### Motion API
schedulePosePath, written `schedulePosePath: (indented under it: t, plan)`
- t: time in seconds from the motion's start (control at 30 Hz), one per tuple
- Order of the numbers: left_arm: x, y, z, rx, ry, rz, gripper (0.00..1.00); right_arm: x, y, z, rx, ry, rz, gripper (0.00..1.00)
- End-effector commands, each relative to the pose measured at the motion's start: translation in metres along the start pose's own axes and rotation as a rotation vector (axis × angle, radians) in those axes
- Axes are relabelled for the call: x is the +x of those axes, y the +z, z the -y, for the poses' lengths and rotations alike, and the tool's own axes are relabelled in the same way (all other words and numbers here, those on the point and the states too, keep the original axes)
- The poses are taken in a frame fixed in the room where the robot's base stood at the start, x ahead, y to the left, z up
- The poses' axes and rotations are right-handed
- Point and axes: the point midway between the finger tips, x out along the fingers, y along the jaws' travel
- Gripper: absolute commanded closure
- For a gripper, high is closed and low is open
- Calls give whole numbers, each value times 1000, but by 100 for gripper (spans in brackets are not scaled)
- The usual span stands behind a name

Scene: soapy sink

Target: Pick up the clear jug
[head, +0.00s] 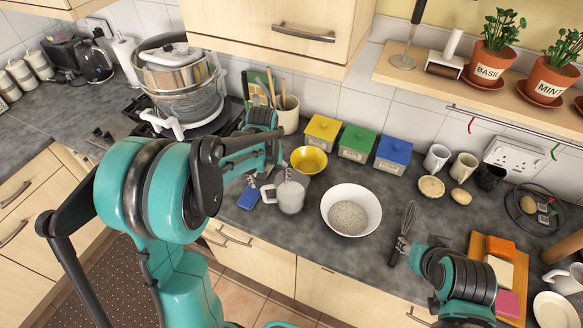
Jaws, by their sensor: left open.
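The clear jug (291,198) stands upright on the grey counter, left of the white bowl. It looks pale and translucent, and its handle points left. My left gripper (269,178) is at the jug's upper left, pointing down, with its fingers apart. One fingertip shows near the jug's rim and the other to the left of the handle. I cannot tell whether either finger touches the jug. Part of my right arm shows at the lower right, but its fingers are not visible.
A white bowl (367,199) of grainy contents stands right of the jug. A yellow bowl (309,161) and a utensil pot (288,117) are behind it. A blue sponge-like block (248,198) lies to the left. A whisk (405,228) lies further right. The cabinet (290,35) overhangs the back.

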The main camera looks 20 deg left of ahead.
Motion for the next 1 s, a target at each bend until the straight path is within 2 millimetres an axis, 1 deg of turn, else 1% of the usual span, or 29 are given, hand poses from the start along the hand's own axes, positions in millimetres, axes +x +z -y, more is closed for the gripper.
schedulePosePath:
  t: [0.03, 0.17, 0.47, 0.6, 0.7, 0.8, 1.0]
  plan:
    - [-5, -5, 0, -12, -5, 15, 25, -11, -7, 0, 0, 0, 0, 60]
    - [3, -9, 1, -29, -14, 39, 25, -15, -10, 0, 0, 0, 0, 60]
    - [40, -7, 4, -33, -15, 42, 25, -10, -7, 0, 0, 0, 1, 60]
    - [61, -4, 10, -33, -15, 42, 25, -9, -6, 0, 0, 0, 0, 60]
    - [74, -4, 10, -32, -15, 41, 25, -8, -5, 0, 0, 0, 0, 60]
    - [80, -3, 10, -32, -14, 41, 25, -8, -5, 0, 0, 0, 0, 60]
    - [81, -3, 10, -32, -15, 41, 25, -8, -5, 0, 0, 0, 0, 60]
